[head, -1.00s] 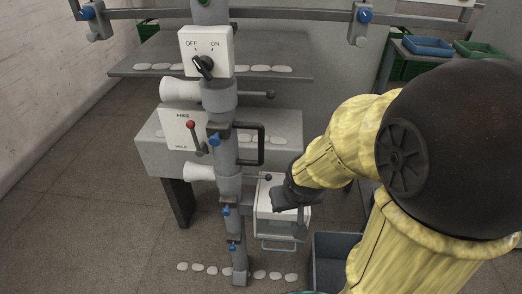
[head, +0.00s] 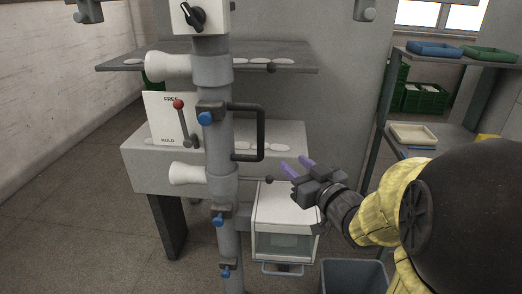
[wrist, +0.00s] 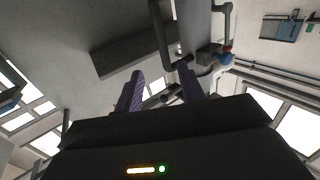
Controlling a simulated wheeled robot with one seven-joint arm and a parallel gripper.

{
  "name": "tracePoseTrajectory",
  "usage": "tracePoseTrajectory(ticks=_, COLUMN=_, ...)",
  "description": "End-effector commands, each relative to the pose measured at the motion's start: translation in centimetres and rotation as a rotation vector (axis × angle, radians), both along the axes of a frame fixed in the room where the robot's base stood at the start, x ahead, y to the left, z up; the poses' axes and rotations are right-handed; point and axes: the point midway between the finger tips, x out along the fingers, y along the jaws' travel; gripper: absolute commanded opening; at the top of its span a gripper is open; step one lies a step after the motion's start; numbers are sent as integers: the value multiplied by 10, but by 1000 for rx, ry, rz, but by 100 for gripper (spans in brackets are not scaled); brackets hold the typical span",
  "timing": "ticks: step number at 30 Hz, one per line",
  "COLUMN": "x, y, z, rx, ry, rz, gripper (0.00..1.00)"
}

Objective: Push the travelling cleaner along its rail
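I take the grey upright pipe (head: 218,150) with blue nozzles to be the travelling cleaner. It stands left of centre in the head view, with a black D-shaped handle (head: 261,134) on its right side. A white panel (head: 160,118) marked FREE and HOLD carries a red-knobbed lever (head: 178,104), its knob near FREE. My gripper (head: 295,163) is right of the handle and slightly lower, apart from it. Its purple fingers are spread and empty. They also show in the wrist view (wrist: 160,72), with a dark bar (wrist: 160,35), probably the handle, beyond them. The rail is not clearly visible.
White cones (head: 168,67) stick out left of the pipe, before grey shelves (head: 120,64). A white box (head: 284,222) with a front bar is below my gripper. A grey bin (head: 353,277) stands on the floor. A rack (head: 450,60) with trays is at right.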

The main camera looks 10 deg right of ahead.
Motion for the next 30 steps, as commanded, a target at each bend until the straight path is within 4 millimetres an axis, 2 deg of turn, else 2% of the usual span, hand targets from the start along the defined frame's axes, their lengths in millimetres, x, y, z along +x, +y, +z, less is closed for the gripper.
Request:
tracePoseTrajectory(ticks=14, x=2, y=2, z=3, rx=3, ry=-8, rz=8, gripper=39)
tracePoseTrajectory(ticks=30, x=34, y=10, z=6, rx=7, ry=-3, rz=12, gripper=39)
